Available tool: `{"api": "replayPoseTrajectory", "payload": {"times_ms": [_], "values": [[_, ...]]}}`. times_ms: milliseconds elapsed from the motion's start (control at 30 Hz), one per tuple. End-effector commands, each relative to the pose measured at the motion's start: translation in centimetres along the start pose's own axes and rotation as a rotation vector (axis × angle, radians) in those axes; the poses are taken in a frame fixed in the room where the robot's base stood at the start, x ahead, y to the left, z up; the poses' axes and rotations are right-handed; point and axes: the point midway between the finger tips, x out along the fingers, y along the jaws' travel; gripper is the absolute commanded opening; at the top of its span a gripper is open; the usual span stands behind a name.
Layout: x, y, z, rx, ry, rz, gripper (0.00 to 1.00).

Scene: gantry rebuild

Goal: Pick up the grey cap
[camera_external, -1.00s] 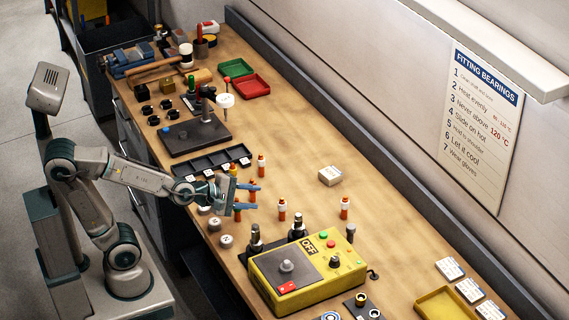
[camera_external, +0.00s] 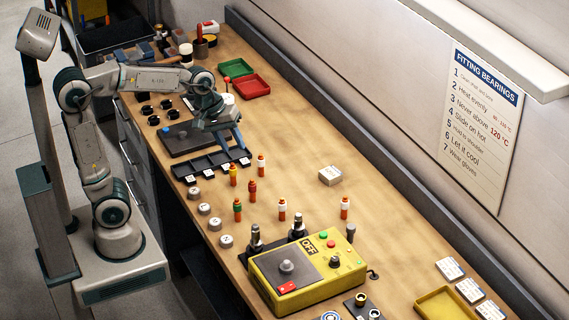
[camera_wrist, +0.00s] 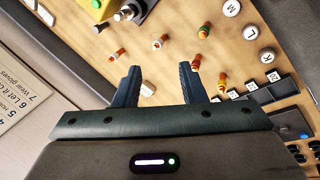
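Several grey-white round caps with dark letters stand in a row along the near left table edge, among them one at the front (camera_external: 226,241) and one at the back (camera_external: 194,193). In the wrist view a cap marked L (camera_wrist: 251,33) and one marked X (camera_wrist: 267,56) lie at the upper right. I cannot tell which one is meant. My gripper (camera_external: 232,142) is above the table near the black slotted tray, beyond the caps and apart from them. In the wrist view its fingers (camera_wrist: 160,67) are spread with nothing between them.
Several orange vials (camera_external: 282,209) with differently coloured tops stand to the right of the caps. The black slotted tray (camera_external: 184,172) lies behind them. A yellow control box (camera_external: 262,272) is at the front. A small white box (camera_external: 330,175) stands alone with free tabletop around it.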

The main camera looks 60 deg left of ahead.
Motion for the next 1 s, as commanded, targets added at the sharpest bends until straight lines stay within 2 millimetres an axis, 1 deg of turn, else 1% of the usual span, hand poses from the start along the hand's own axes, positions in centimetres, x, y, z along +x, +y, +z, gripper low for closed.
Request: {"api": "replayPoseTrajectory", "payload": {"times_ms": [33, 167, 267, 300, 367, 467, 500, 600, 700, 800, 900, 1000], "values": [[1.5, 1.3, -0.7, -0.082, -0.02, -0.002, 0.37], [4.5, 5.0, -2.4, -0.336, -0.059, -0.001, 0.37], [7.2, 7.9, -3.4, -0.532, -0.082, -0.006, 0.37], [8.4, 9.0, -3.8, -0.607, -0.088, -0.011, 0.37], [10.3, 10.6, -4.2, -0.719, -0.097, -0.018, 0.37], [13.6, 13.3, -4.7, -0.902, -0.106, -0.031, 0.37], [15.0, 14.4, -4.8, -0.972, -0.109, -0.037, 0.37], [18.3, 16.9, -4.7, -1.137, -0.109, -0.05, 0.37], [21.2, 18.8, -4.4, -1.271, -0.108, -0.062, 0.37], [23.3, 20.2, -4.0, -1.366, -0.105, -0.07, 0.37], [24.4, 20.9, -3.7, -1.422, -0.103, -0.074, 0.37], [25.2, 21.3, -3.6, -1.446, -0.103, -0.075, 0.37]]}}
